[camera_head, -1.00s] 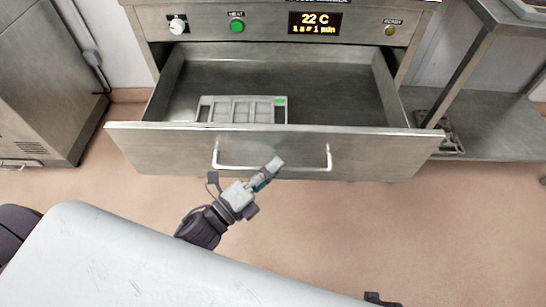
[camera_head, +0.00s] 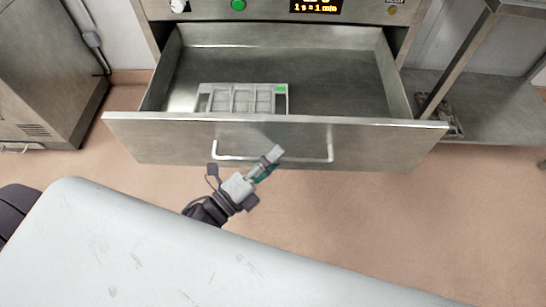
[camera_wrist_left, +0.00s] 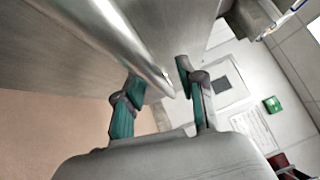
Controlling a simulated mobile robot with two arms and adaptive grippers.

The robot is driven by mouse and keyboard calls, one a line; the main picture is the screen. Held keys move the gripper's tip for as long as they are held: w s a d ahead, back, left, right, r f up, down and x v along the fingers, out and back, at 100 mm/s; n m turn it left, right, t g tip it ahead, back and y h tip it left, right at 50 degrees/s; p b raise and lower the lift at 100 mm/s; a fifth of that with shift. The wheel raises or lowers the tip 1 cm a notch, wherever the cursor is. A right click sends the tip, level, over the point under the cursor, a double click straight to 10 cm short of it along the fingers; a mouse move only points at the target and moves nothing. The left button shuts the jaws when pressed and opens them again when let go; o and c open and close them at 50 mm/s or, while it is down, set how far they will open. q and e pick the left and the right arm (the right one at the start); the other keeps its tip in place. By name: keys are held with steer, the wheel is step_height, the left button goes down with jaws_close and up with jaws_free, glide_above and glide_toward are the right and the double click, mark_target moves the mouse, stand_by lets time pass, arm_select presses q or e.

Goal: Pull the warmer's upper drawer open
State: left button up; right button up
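The warmer's upper drawer (camera_head: 400,145) is a steel drawer just under the control panel. It stands well open, its inside visible from above. A bar handle (camera_head: 318,158) runs along its front. My left gripper (camera_head: 272,154) is at the middle of this handle. In the left wrist view the handle (camera_wrist_left: 118,38) passes between the two teal fingers of the left gripper (camera_wrist_left: 160,78), which look closed in on it; the exact contact is hard to see. My right gripper is not in view.
A grey compartmented tray (camera_head: 243,88) with a green mark lies inside the drawer at the left. The control panel (camera_head: 265,8) is above. A grey cabinet (camera_head: 40,80) stands at left, a steel table with a low shelf (camera_head: 500,105) at right. Bare floor lies before the drawer.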

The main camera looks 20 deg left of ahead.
arm_select(q)
steer(key=shift+s+a, duration=0.1)
steer(key=shift+s, duration=0.05)
steer(key=v, duration=1.1)
steer(key=shift+s+a, duration=0.2)
steer(key=shift+s, duration=0.1)
